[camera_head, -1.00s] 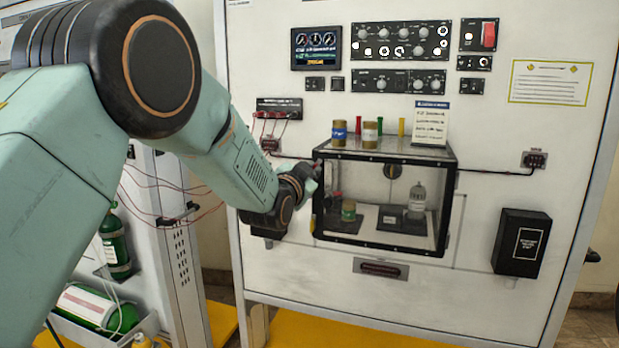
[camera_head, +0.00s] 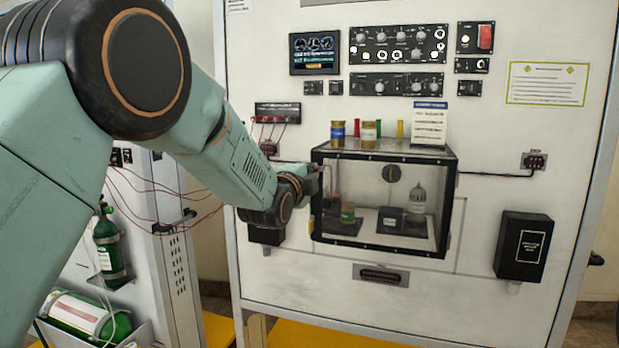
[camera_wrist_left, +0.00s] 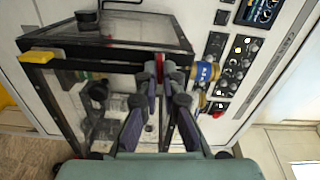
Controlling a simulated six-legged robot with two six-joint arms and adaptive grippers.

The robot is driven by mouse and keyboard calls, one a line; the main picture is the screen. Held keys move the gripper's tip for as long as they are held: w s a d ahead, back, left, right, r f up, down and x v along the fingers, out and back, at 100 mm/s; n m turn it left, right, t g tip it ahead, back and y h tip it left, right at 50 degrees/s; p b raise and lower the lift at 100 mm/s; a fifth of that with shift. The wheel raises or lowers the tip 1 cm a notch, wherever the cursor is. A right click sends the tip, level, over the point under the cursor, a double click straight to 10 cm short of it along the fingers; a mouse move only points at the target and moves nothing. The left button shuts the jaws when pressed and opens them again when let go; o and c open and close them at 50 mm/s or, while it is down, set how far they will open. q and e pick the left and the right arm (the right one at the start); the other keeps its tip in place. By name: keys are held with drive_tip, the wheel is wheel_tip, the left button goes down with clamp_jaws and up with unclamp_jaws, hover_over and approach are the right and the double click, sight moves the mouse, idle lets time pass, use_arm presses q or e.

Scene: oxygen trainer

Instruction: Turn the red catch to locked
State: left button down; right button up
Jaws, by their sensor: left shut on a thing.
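A glass case with a black frame (camera_head: 385,157) is mounted on the white panel. My left gripper (camera_head: 318,172) is at the case's upper left edge. In the left wrist view my left gripper (camera_wrist_left: 160,65) has its fingers close together at the black frame, shut on a small red part, which looks like the red catch (camera_wrist_left: 180,60). The fingers hide much of the catch, so its exact angle and any locked mark cannot be read. My right gripper is not in view.
Jars (camera_head: 369,134) and small coloured tubes stand on top of the case, with a white card (camera_head: 429,124). A yellow part (camera_wrist_left: 40,57) sits on the frame. Red wires (camera_head: 150,180) hang left. A black box (camera_head: 523,245) is at right.

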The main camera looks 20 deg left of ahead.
use_arm(q)
drive_tip(key=shift+f+m, duration=0.1)
drive_tip(key=shift+m, duration=0.5)
drive_tip(key=c, duration=1.5)
unclamp_jaws()
drive_tip(key=shift+s, duration=0.1)
drive_tip(key=s, duration=1.2)
drive_tip(key=shift+a, duration=0.15)
drive_tip(key=shift+w, duration=0.1)
